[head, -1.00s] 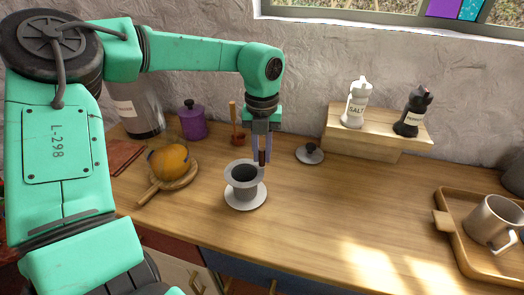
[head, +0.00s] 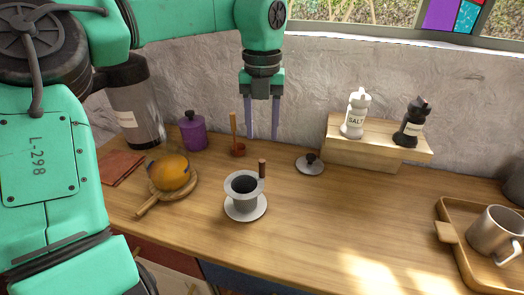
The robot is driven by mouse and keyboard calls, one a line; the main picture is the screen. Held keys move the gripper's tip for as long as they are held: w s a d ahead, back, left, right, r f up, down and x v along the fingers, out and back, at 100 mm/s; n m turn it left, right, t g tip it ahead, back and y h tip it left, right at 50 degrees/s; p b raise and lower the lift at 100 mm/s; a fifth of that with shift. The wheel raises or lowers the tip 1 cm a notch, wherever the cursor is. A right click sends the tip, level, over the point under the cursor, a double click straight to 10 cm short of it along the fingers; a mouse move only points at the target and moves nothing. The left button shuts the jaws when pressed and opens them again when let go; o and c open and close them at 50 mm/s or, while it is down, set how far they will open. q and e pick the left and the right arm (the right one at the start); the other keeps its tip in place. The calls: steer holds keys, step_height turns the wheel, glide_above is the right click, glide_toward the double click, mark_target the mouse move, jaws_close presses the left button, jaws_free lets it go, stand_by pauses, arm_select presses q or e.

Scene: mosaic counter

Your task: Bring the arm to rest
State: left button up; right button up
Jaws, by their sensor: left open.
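My left arm comes in from the left in the head view. Its gripper (head: 262,118) points down with its two fingers apart and nothing between them. It hangs above the counter (head: 330,225), in front of the wall. Below it stands a grey cup-like vessel (head: 244,204) with a wide rim and a round base plate. A short brown upright handle (head: 262,168) shows at the vessel's back right edge. The gripper is clear of both. My right gripper is not in view.
A purple canister (head: 192,132) and a tall grey container (head: 137,105) stand behind. A tray (head: 448,240) holds a mug (head: 496,234).

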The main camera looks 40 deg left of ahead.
arm_select(q)
step_height(320, 180, up, 2)
steer(key=shift+r, duration=0.1)
stand_by(0.4)
